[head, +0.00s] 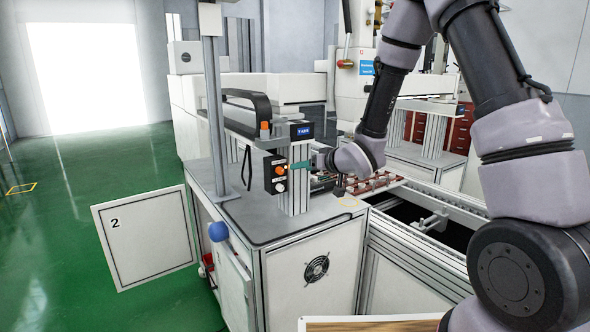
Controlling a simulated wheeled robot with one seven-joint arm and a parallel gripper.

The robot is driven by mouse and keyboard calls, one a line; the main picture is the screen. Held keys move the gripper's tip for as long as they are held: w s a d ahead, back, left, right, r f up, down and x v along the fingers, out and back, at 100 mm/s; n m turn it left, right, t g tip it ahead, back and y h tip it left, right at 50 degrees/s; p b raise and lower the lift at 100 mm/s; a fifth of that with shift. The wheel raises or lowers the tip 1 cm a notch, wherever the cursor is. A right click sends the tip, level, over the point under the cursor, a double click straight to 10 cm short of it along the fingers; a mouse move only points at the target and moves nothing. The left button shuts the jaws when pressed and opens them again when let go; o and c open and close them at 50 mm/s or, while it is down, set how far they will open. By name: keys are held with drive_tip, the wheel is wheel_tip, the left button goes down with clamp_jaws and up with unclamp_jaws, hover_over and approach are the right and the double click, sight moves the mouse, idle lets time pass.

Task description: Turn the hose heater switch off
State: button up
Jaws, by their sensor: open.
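A black control box (275,174) is mounted on an aluminium post on the grey bench. It carries an orange knob (280,170) above a pale knob (280,187). Their labels are too small to read, so I cannot tell which is the hose heater switch or how either is set. I cannot tell whether a fingertip touches the knob.
A blue-lit display (301,130) sits on the post above the box. A grey upright pole (214,110) stands left of it. The conveyor frame (425,230) with reddish trays (375,183) lies to the right. An open cabinet door marked 2 (146,238) juts out over the clear green floor.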

sight(281, 171)
drive_tip(key=x, duration=1.1)
clamp_jaws()
